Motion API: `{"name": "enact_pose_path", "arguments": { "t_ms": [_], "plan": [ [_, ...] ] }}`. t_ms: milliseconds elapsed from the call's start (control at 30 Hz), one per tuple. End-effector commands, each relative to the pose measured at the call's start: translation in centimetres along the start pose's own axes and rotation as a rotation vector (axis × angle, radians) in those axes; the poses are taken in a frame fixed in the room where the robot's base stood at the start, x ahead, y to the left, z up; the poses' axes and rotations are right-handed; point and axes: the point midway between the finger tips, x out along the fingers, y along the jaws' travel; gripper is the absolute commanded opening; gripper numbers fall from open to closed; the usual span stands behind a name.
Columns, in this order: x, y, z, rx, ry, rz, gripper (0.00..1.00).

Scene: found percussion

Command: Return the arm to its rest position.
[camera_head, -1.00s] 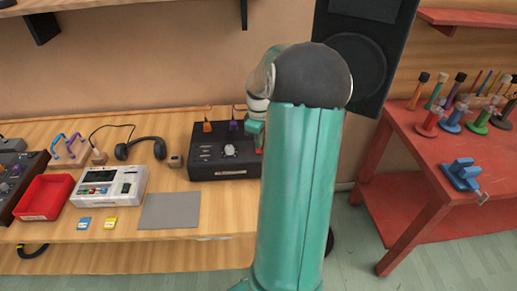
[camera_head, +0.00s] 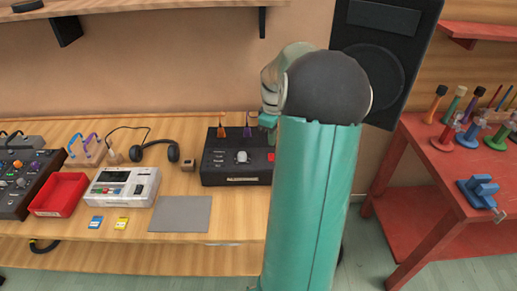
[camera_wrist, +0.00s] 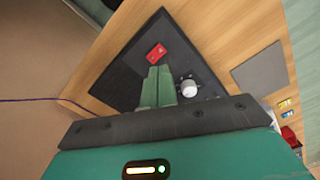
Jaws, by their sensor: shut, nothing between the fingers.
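My teal arm (camera_head: 312,205) rises at the right of the middle in the head view, with a dark round joint at its top. My gripper (camera_wrist: 158,86) shows in the wrist view with its two green fingers together and nothing between them. Past the fingers lies a black box (camera_wrist: 135,58) with a red button (camera_wrist: 157,52) and a white knob (camera_wrist: 188,88). The box also shows in the head view (camera_head: 236,180), just left of my arm. In the head view the gripper is mostly hidden behind my arm; a bit of green shows by the box's back right corner.
On the wooden bench stand headphones (camera_head: 158,150), a white device (camera_head: 123,187), a red tray (camera_head: 60,192), a grey mat (camera_head: 180,214) and a mixer (camera_head: 24,182). A black speaker (camera_head: 384,60) stands behind my arm. A red table (camera_head: 425,180) with a blue vise (camera_head: 478,190) is at right.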

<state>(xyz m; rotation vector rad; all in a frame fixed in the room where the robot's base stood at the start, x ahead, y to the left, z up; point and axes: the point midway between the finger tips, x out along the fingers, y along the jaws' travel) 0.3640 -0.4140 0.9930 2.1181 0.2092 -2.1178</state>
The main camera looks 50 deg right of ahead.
Motion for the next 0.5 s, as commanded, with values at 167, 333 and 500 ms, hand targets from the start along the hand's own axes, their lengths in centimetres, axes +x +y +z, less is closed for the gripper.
{"name": "enact_pose_path", "arguments": {
  "t_ms": [167, 333, 500],
  "plan": [
    [0.0, 0.0, 0.0, 0.0, 0.0, 0.0, 0.0],
    [-0.2, -0.3, -0.2, -0.001, 0.0, 0.004, 0.0],
    [-2.5, -3.9, -2.6, -0.001, 0.0, 0.048, 0.0]
  ]
}}
